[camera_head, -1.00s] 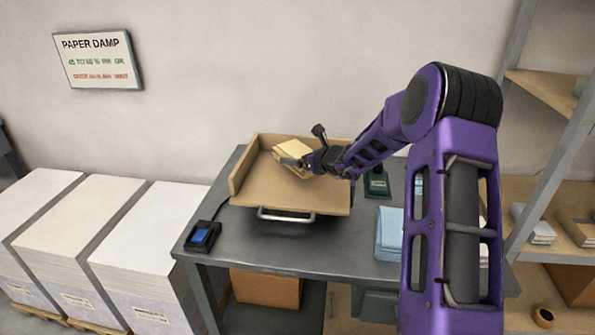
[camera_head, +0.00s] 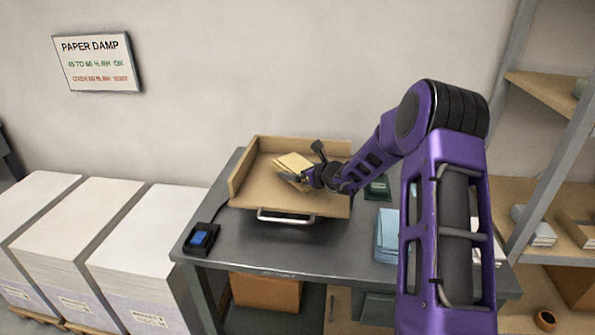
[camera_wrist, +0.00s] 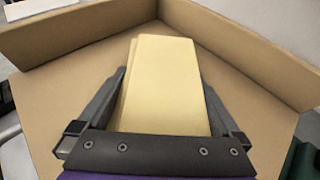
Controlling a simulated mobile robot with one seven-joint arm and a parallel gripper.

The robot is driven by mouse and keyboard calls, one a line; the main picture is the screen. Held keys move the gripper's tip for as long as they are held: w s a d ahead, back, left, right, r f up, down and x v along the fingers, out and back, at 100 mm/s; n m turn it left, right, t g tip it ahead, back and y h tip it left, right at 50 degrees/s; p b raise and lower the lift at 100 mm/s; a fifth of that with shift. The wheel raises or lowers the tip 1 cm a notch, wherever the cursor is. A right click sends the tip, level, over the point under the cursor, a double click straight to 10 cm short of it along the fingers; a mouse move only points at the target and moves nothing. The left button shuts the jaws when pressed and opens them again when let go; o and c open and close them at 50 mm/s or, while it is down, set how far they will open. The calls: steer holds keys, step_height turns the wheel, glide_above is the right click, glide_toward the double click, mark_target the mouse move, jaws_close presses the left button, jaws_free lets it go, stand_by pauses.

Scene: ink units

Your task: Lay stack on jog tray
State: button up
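The stack (camera_wrist: 165,85) is a cream-yellow block of paper. In the wrist view it lies lengthwise between the two fingers of my gripper (camera_wrist: 163,76), which press close along both its sides. In the head view the stack (camera_head: 291,162) is over the inner floor of the jog tray (camera_head: 280,195), near the back corner. My gripper (camera_head: 296,178) reaches in from the right and partly hides it. I cannot tell whether the stack's underside fully touches the tray. The tray is tan, with raised walls at the left and back (camera_wrist: 85,38).
The tray sits on a grey table (camera_head: 320,240) with a small device with a blue screen (camera_head: 200,238) at front left. Blue paper (camera_head: 388,235) lies right of the tray. Tall white paper piles (camera_head: 140,250) stand to the left, shelves (camera_head: 540,205) to the right.

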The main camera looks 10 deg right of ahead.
steer(key=shift+r, duration=0.15)
steer(key=shift+s+d+r, duration=0.1)
steer(key=v, duration=1.1)
steer(key=shift+s+d+p, duration=0.15)
steer(key=shift+s+p, duration=0.15)
steer(key=shift+p, duration=0.05)
